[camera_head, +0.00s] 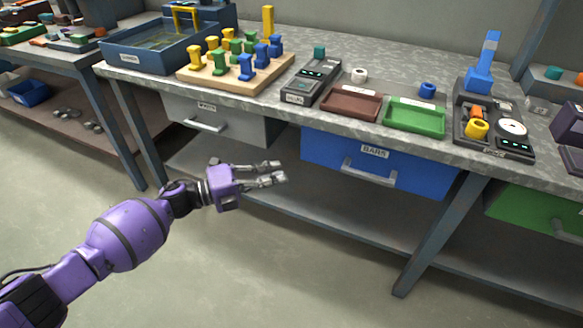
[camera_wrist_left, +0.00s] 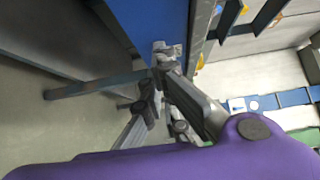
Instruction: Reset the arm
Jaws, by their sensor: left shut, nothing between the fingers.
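My left arm is purple and reaches in from the left in the head view. Its gripper (camera_head: 282,172) hangs in free air in front of the workbench (camera_head: 395,66), below the height of its top. The grey fingers are shut with nothing between them. The gripper also shows in the left wrist view (camera_wrist_left: 165,58), with a blue surface behind the fingertips. My right gripper is not in either view.
Under the bench top are a grey drawer (camera_head: 225,122), a blue drawer labelled BARS (camera_head: 330,156) and a green drawer (camera_head: 530,215). On top stand a peg board (camera_head: 225,82), a brown tray (camera_head: 351,103) and a green tray (camera_head: 414,117). The floor in front is clear.

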